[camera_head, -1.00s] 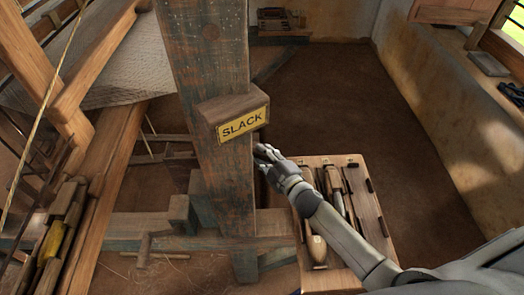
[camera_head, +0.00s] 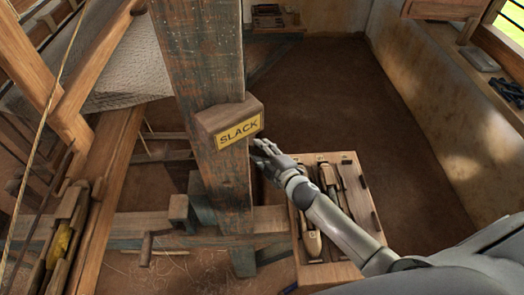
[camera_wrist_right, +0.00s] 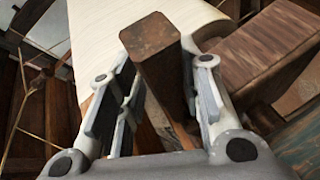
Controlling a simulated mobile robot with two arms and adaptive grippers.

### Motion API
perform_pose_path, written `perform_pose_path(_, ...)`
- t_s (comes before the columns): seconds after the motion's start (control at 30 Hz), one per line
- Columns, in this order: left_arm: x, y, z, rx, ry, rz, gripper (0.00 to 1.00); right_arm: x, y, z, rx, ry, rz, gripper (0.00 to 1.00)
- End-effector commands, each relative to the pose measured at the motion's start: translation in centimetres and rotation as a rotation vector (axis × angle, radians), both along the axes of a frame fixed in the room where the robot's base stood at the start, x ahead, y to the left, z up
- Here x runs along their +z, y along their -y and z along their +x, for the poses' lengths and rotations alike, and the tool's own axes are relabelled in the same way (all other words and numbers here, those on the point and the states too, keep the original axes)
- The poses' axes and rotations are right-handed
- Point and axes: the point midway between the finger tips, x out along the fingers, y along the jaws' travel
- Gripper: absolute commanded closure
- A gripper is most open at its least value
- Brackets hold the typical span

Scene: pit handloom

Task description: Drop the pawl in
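In the wrist view a dark brown, square-ended bar (camera_wrist_right: 152,50) stands between the fingers of my right gripper (camera_wrist_right: 160,85). It may be the pawl; I cannot tell for sure. The fingers are spread on either side of the bar, with a gap showing by the left finger. In the head view my right gripper (camera_head: 263,152) is just right of the loom post (camera_head: 208,75), below and right of the block with the yellow SLACK label (camera_head: 239,133). The bar cannot be made out there. My left gripper is not in view.
A wooden tray of tools (camera_head: 366,225) lies below my right forearm. The loom frame and white cloth (camera_head: 135,65) fill the left side. A wooden block (camera_wrist_right: 262,50) is close to the right finger in the wrist view. The brown floor (camera_head: 340,95) beyond is open.

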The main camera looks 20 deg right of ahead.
Motion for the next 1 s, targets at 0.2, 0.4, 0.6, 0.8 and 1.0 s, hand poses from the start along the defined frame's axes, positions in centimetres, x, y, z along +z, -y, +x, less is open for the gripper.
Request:
perform_pose_path(0.2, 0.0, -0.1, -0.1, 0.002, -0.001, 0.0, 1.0, 0.0, 0.2, -0.9, 0.0, -0.002, 0.0, 0.66)
perform_pose_path(0.4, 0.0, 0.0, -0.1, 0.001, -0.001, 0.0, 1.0, 0.6, 0.8, -3.9, 0.0, -0.003, 0.0, 0.66)
perform_pose_path(0.6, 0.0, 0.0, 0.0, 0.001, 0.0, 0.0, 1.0, 1.5, 1.5, -7.5, 0.001, -0.002, 0.001, 0.66)
perform_pose_path(0.8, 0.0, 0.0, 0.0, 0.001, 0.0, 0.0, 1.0, 2.1, 2.1, -10.1, 0.0, -0.001, 0.0, 0.66)
perform_pose_path(1.0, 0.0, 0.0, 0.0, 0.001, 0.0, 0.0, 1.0, 2.4, 2.3, -11.4, 0.0, 0.0, 0.0, 0.66)
